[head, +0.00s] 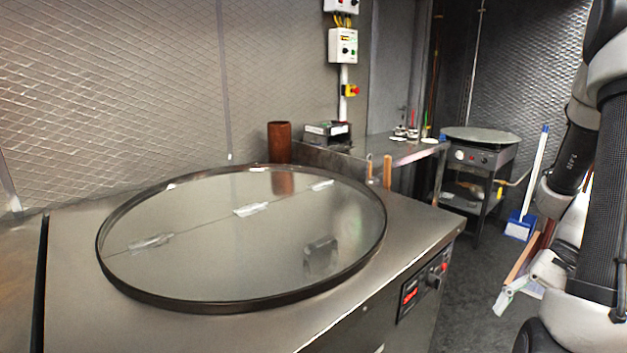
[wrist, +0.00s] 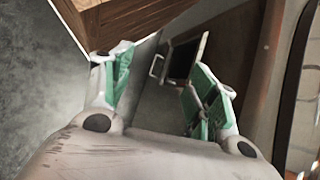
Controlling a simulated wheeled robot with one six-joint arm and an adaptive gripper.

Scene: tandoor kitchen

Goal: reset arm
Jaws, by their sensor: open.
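My gripper (wrist: 163,72) is open, with its two green-padded fingers apart in the wrist view. I see nothing held between them. A dark framed panel with a small handle (wrist: 185,58) shows beyond the fingers, near the right one; I cannot tell what it is. In the head view my arm comes down the right edge, and my gripper (head: 512,294) hangs low over the dark floor, right of the counter and apart from it. Part of the gripper is hidden by my arm.
A steel counter (head: 415,222) with a large round hinged lid (head: 215,240), closed, fills the left. A brown cylinder (head: 279,142) stands behind it. A round-topped cooker (head: 480,150) and a blue-white dustpan (head: 521,225) stand farther back. Dark floor (head: 470,285) lies between counter and arm.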

